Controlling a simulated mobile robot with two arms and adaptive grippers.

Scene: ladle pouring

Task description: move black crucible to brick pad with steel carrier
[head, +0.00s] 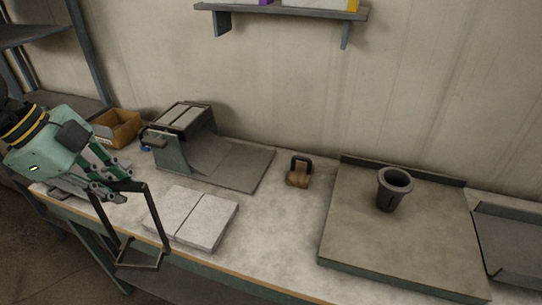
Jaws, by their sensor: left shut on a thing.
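My left gripper (110,188) is at the left, above the table's left end, shut on the steel carrier. The steel carrier (155,217) is a thin dark frame that hangs down from the gripper, its lower end by the table's front edge. The brick pad (222,222) is a pale slab of blocks just right of the carrier. The black crucible (386,197) is a dark grey, flared cup, upright on a large slab at the right, well apart from the carrier. My right gripper is not in view.
The large grey slab (348,238) has a raised back edge. A metal tray (510,250) is at the far right. A green-sided machine (172,157) with a flat plate, a cardboard box (122,135) and a brown weight-like block (298,178) stand at the back. The table between pad and slab is clear.

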